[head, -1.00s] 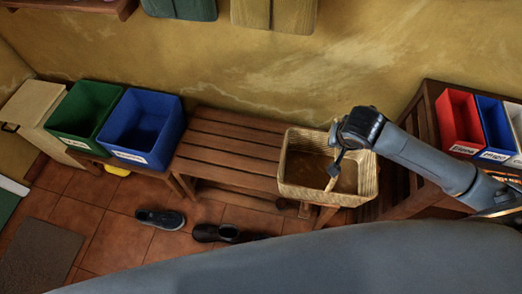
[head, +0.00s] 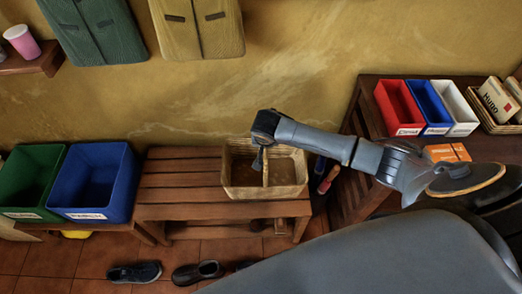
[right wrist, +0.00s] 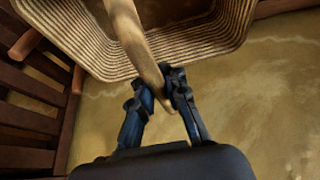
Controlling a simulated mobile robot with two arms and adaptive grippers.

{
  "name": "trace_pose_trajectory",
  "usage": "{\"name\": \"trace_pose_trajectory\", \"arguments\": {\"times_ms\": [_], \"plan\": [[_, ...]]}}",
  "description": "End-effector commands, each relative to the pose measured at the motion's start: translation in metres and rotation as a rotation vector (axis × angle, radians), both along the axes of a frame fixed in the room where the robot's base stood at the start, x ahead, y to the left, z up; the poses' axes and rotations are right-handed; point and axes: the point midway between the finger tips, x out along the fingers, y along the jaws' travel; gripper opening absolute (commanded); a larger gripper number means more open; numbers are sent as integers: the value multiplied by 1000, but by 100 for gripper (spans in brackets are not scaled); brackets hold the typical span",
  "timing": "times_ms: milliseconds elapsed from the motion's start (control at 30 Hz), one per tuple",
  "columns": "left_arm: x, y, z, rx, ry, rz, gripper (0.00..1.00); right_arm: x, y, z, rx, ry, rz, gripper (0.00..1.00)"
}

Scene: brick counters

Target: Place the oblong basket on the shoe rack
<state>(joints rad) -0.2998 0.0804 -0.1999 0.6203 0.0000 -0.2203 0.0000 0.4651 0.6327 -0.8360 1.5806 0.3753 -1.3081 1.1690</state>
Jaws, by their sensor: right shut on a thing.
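The oblong basket (head: 275,192) is woven and straw-coloured, with an arched handle across it. My right gripper (head: 262,158) is shut on this handle, and the basket hangs open side up. The right wrist view shows the fingers (right wrist: 163,88) around the handle (right wrist: 130,35), with the ribbed basket wall (right wrist: 205,42) beyond. The shoe rack (head: 180,181) is a low brown slatted bench with a lower shelf. The basket overlaps its right end in the head view; I cannot tell whether they touch. My left gripper is not in view.
Blue (head: 95,185) and green (head: 30,180) bins stand left of the rack. A wooden table (head: 358,145) at right holds red, blue and white bins and an orange box (head: 447,153). Shoes (head: 135,272) lie on the floor in front. The rack's left slats are bare.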

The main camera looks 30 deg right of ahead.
Motion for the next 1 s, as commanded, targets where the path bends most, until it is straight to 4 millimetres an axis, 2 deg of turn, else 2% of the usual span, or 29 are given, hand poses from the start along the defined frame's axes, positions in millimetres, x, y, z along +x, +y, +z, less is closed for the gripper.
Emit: {"name": "trace_pose_trajectory", "arguments": {"times_ms": [267, 433, 833, 867, 900, 967, 1000], "plan": [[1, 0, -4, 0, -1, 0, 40, 17, 5, -20, 0, -1, 0, 0], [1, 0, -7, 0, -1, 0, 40, 14, 5, -44, 0, 0, 1, 0], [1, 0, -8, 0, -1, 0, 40, 14, 5, -50, 1, -2, 1, 0], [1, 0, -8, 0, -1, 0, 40, 13, 5, -50, 0, 1, 1, 14], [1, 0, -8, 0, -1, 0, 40, 13, 5, -50, 0, 1, 1, 22], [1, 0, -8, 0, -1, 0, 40, 13, 5, -50, 0, 1, 1, 35], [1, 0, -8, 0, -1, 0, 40, 13, 5, -50, 0, 1, 1, 37]]}}
